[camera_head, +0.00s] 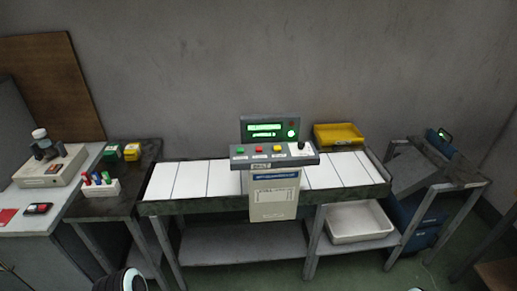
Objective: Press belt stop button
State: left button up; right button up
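A grey control panel (273,160) stands at the front middle of the belt table. On its sloped top are a green button (240,150), a red button (259,149), a yellow button (277,149) and a black knob (302,147). A label below the red button seems to read "BELT"; the other small labels are too small to read. A screen (265,130) with green text stands behind the buttons. The white belt (205,180) with dark cross lines runs left and right of the panel. Neither gripper's fingers show.
A yellow tray (338,134) sits behind the belt at right. A white bin (357,222) stands on the shelf below. A dark side table (125,180) at left holds a rack of colored items (99,186). A grey cart (425,168) stands at right. The space before the panel looks clear.

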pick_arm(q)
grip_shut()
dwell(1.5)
